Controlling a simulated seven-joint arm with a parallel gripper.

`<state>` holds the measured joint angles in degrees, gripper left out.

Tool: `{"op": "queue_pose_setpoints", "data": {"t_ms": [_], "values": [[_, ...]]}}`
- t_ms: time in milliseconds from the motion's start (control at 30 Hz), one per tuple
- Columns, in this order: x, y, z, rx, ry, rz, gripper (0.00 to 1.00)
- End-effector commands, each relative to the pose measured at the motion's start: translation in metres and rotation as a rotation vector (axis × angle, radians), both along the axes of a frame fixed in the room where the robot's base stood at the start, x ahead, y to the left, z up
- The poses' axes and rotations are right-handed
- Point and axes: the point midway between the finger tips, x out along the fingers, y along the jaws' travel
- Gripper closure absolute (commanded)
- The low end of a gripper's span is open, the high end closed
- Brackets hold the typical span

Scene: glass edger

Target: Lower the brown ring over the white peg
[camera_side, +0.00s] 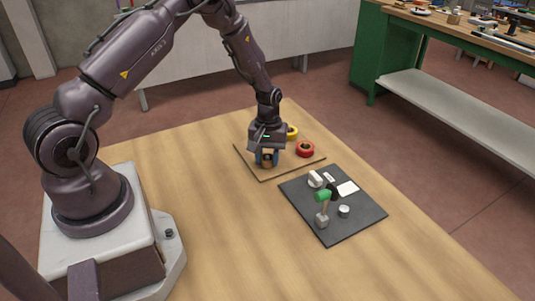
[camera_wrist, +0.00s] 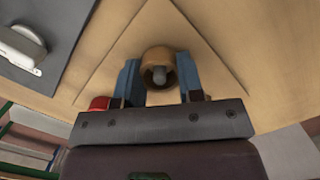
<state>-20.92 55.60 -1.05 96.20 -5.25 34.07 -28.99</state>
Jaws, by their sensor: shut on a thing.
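My gripper (camera_side: 266,158) is shut on the brown ring (camera_side: 267,164), low over the wooden board on the table. In the wrist view, the brown ring (camera_wrist: 157,56) sits between the two blue fingers of my gripper (camera_wrist: 158,84). The rounded, greyish-white tip of the peg (camera_wrist: 160,75) shows within the ring's opening. I cannot tell how far down the ring is over the peg. In the side view the peg is hidden by the gripper and ring.
A dark panel (camera_side: 336,224) with a green-handled lever (camera_side: 323,196) and knobs lies nearby.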

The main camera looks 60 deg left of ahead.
Motion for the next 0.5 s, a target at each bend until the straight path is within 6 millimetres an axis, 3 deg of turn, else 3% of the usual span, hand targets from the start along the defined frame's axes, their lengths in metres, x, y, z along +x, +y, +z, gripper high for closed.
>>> {"op": "queue_pose_setpoints", "data": {"t_ms": [367,400,500], "values": [[0.0000,0.0000,0.0002,0.000,0.000,0.000,0.87],[0.0000,0.0000,0.0002,0.000,0.000,0.000,0.58],[0.0000,0.0000,0.0002,0.000,0.000,0.000,0.35]]}}
